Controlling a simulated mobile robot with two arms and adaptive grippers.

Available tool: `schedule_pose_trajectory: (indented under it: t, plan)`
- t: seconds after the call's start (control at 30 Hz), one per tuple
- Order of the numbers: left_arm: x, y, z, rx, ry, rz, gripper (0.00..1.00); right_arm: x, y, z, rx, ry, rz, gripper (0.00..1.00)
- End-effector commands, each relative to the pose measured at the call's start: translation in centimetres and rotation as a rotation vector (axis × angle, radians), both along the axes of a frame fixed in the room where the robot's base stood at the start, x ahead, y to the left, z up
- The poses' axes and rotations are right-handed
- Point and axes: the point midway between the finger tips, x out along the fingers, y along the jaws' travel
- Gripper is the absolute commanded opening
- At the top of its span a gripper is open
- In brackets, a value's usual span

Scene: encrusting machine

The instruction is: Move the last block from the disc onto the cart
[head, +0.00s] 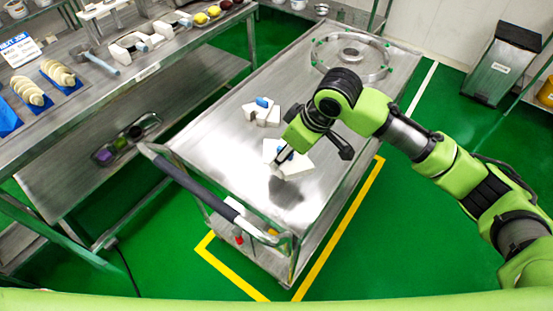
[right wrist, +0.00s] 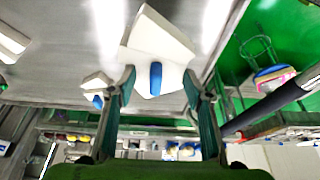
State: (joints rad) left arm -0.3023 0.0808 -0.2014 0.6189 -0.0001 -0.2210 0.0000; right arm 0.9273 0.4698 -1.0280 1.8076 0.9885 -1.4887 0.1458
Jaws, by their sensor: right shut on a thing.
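My right gripper (head: 284,156) is over the near half of the metal cart (head: 233,166). It is shut on a white block (head: 299,167) with a blue grip on top. In the right wrist view, this block (right wrist: 152,42) sits between the two fingertips (right wrist: 158,84). I cannot tell whether it touches the cart top. Another white block (head: 259,117) with a blue grip rests on the cart, behind and to the left of the held one. A round disc-like ring (head: 323,63) with a central hub is at the far end; no block shows on it. My left gripper is not in view.
A metal workbench (head: 120,82) with pastries, a hammer and other items runs along the left. The cart's push handle (head: 190,182) is at its near left. A dark bin (head: 503,62) stands at the back right. Bare cart top surrounds the blocks.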

Motion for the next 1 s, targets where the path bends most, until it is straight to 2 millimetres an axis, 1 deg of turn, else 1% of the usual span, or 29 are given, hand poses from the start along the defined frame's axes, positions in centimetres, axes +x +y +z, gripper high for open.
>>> schedule_pose_trajectory:
  t: [0.03, 0.1, 0.17, 0.27, 0.33, 0.4, 0.53, 0.63, 0.9, 0.93, 1.0]
  plan:
    - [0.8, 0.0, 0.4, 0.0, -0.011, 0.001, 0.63, 0.1, 0.7, -0.5, 0.001, 0.0, 0.0, 0.16]
    - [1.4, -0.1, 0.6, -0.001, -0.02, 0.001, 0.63, 0.1, 1.3, -1.2, 0.002, -0.002, 0.001, 0.16]
    - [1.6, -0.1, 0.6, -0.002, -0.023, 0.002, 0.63, 0.2, 1.5, -1.7, 0.001, -0.002, -0.002, 0.16]
    - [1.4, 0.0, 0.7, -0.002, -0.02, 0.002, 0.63, 0.2, 2.1, -2.2, 0.003, -0.002, 0.0, 0.16]
    - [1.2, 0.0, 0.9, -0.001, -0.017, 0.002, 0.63, 0.2, 2.6, -3.0, 0.001, 0.0, 0.0, 0.16]
    - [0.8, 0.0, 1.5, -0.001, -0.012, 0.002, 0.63, 0.2, 2.5, -3.9, -0.001, 0.0, -0.003, 0.16]
    - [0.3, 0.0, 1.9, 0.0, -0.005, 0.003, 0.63, 0.3, 2.5, -5.5, 0.001, -0.002, -0.002, 0.16]
    - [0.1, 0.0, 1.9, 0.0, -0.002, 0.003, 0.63, 0.3, 2.5, -5.9, 0.002, -0.005, -0.001, 0.16]
    - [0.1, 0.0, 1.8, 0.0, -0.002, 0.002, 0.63, 0.3, 2.5, -6.1, 0.002, -0.004, -0.001, 0.16]
    - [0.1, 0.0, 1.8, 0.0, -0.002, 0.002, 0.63, 0.3, 2.5, -6.3, 0.001, -0.003, -0.001, 0.49]
    - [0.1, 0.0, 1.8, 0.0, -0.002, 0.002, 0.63, 0.3, 2.5, -6.2, 0.001, -0.003, -0.001, 0.63]
